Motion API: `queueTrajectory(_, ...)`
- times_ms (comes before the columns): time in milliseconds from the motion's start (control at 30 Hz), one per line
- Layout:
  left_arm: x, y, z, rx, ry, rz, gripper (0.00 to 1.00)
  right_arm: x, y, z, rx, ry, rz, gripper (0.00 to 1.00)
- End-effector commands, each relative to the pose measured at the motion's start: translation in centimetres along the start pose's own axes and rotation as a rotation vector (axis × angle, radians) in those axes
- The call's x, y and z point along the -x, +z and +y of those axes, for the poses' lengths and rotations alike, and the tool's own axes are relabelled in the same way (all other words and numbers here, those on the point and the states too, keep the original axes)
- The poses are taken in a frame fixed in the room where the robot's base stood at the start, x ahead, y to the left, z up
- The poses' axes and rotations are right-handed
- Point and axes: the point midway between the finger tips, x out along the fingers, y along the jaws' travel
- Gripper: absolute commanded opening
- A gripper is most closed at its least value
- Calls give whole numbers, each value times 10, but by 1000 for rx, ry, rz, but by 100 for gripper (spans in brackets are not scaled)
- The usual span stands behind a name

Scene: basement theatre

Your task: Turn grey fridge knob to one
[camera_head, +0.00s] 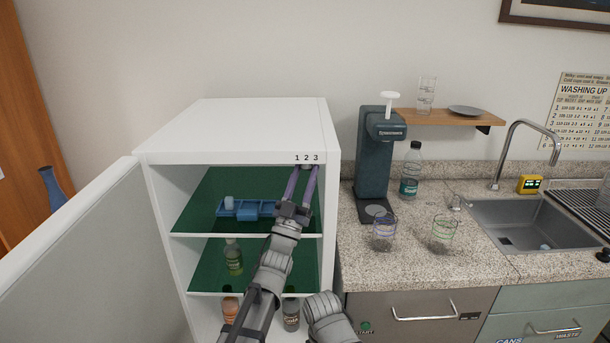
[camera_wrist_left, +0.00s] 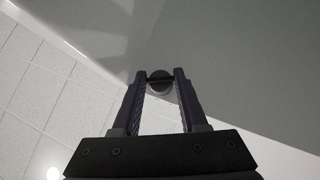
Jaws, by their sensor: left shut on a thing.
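The white fridge (camera_head: 238,150) stands open, with its door (camera_head: 75,265) swung out to the left. The digits 1 2 3 (camera_head: 306,158) are printed on its top front edge at the right. The grey knob (camera_head: 307,167) sits just below them and is mostly hidden by my fingers. My left gripper (camera_head: 305,169) reaches up to it and is shut on it. In the left wrist view the round grey knob (camera_wrist_left: 160,82) lies between the two purple fingertips. Which digit it points to cannot be told. My right gripper is not in view.
Inside the fridge, a blue tray (camera_head: 243,210) is on the top shelf and a green bottle (camera_head: 233,258) below. The right wall stands close beside my gripper. A soda machine (camera_head: 373,160) and two glasses are on the counter (camera_head: 410,262) at right.

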Motion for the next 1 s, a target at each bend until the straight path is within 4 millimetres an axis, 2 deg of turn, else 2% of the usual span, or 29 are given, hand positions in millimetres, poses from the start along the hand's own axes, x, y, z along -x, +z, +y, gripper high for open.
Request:
queueTrajectory(600, -3, 3, -8, 384, 388, -1, 0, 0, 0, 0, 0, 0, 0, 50)
queueTrajectory(1000, -3, 4, -8, 561, 563, 0, 0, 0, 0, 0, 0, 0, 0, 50)
